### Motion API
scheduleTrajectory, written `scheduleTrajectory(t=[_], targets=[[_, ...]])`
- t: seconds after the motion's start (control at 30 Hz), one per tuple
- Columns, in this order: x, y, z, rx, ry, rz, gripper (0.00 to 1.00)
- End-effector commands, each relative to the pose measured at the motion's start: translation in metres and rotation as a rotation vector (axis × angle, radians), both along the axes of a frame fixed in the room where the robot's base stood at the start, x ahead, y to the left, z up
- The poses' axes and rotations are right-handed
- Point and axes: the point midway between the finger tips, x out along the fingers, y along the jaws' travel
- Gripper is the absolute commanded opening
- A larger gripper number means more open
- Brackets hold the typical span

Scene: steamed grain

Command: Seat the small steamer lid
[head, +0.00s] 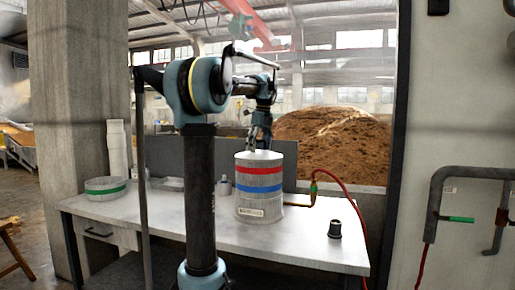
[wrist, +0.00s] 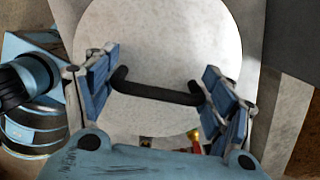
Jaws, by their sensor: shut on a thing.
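The small steamer lid (wrist: 160,50) is a pale grey disc with a black bar handle (wrist: 157,90), large in the wrist view. My gripper (wrist: 158,86) has its blue-padded fingers at the two ends of the handle and is shut on it. In the head view my gripper (head: 260,142) points down over the pale top of the steamer (head: 260,179), an upright grey cylinder with a red band above a blue band. The lid's rim is too small there to tell whether it touches the steamer or sits level.
The steamer stands on a white table (head: 300,240). A red hose (head: 350,200) with a brass fitting lies to its right. A dark cup (head: 335,229) stands near the front edge. A green-banded round container (head: 105,188) and a small jar (head: 224,186) are at the left.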

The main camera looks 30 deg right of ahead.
Motion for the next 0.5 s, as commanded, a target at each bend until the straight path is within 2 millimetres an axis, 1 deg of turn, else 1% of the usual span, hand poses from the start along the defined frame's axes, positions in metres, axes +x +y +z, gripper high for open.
scheduleTrajectory(t=[0.27, 0.3, 0.37, 0.4, 0.5], targets=[[-0.0002, -0.0001, -0.0009, 0.0, 0.0, 0.0, 0.36], [-0.0002, -0.0001, -0.0009, 0.0, 0.0, 0.0, 0.82], [-0.0002, -0.0001, -0.0009, 0.0, 0.0, 0.0, 0.96], [-0.0001, -0.0001, -0.0009, 0.0, 0.0, 0.0, 0.99], [-0.0001, -0.0001, -0.001, 0.0, 0.0, 0.0, 0.99]])
